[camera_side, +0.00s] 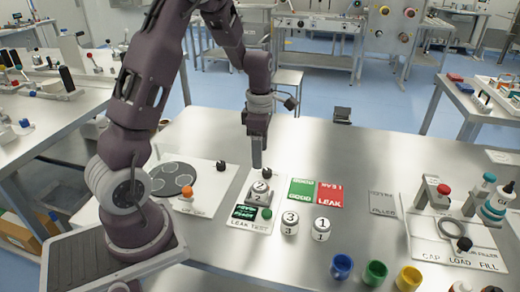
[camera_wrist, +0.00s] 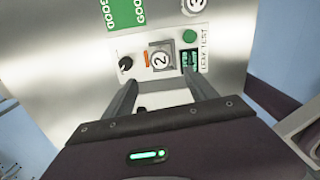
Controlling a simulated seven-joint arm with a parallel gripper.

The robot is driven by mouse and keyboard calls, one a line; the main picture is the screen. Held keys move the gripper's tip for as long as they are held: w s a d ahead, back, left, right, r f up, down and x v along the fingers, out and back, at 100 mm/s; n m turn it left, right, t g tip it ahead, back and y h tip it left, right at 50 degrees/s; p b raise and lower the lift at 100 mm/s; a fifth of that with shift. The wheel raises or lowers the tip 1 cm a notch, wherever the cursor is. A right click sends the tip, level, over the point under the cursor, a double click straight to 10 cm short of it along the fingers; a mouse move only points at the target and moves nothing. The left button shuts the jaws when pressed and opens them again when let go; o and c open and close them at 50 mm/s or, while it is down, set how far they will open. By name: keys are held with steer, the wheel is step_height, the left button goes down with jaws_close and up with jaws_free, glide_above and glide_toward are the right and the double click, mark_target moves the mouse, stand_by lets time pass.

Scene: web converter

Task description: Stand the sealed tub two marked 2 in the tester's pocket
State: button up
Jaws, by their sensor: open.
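The tub marked 2 (camera_side: 261,187) stands upright at the leak tester (camera_side: 240,222), lid up, with its number showing. It looks seated in the tester's pocket, but the side view does not show how deep. In the wrist view the tub (camera_wrist: 160,59) sits in a square spot on the tester's plate (camera_wrist: 136,46). My gripper (camera_side: 257,163) is just above the tub, pointing down. In the wrist view my gripper's two fingers (camera_wrist: 161,88) are apart with nothing between them, and the tub lies beyond their tips.
Tubs 3 (camera_side: 290,222) and 1 (camera_side: 321,228) stand right of the tester. A green GOOD pad (camera_side: 302,192) and red LEAK pad (camera_side: 330,196) lie behind them. Blue (camera_side: 341,266), green (camera_side: 375,273) and yellow (camera_side: 408,278) cups stand at the front. The filling station (camera_side: 455,235) is at right.

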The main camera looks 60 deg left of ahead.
steer(key=s+d+r+m+t, duration=0.2)
steer(key=s+d+r+m, duration=0.3)
steer(key=d+r+m, duration=0.7)
steer(key=s+d+r+m+t, duration=0.1)
steer(key=s+d+r+m, duration=0.1)
steer(key=s+m, duration=0.5)
steer(key=s+d+r+m+t, duration=0.2)
steer(key=s+d+r+m, duration=0.1)
steer(key=s+m, duration=0.4)
steer(key=shift+r+m+t, duration=0.15)
steer(key=shift+m+t, duration=0.15)
steer(key=shift+m, duration=0.7)
